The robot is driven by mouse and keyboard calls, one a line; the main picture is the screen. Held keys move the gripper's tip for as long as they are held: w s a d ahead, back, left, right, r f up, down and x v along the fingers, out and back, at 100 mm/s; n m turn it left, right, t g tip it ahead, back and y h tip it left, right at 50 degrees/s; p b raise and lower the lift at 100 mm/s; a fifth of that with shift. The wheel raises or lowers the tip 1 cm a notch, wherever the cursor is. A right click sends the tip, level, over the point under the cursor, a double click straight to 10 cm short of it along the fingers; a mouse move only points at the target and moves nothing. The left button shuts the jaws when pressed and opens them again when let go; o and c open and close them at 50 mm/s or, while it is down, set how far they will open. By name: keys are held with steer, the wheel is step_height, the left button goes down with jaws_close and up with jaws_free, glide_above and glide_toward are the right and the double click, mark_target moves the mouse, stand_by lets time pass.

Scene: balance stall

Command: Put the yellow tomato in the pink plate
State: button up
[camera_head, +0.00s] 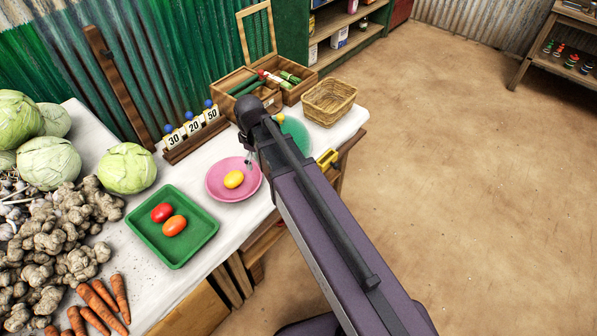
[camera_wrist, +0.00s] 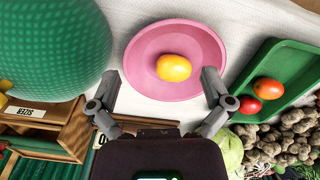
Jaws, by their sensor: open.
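The yellow tomato (camera_head: 234,179) lies on the pink plate (camera_head: 216,190), touching no gripper finger. In the wrist view the yellow tomato (camera_wrist: 174,67) sits near the middle of the pink plate (camera_wrist: 150,42). My gripper (camera_wrist: 160,92) is open and empty, its two fingers spread apart with the plate beyond them. In the head view my gripper (camera_head: 250,158) is partly hidden by my arm, at the plate's right edge.
A green tray (camera_head: 176,254) holds a red tomato (camera_head: 162,213) and an orange one (camera_head: 174,226). A teal-green round dish (camera_head: 299,132) stands right of the plate, partly behind my arm. A wicker basket (camera_head: 330,102), wooden box, number cards and vegetables surround them.

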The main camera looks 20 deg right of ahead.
steer(key=s+d+m, duration=0.9)
steer(key=d+m, duration=0.1)
steer(key=d, duration=0.1)
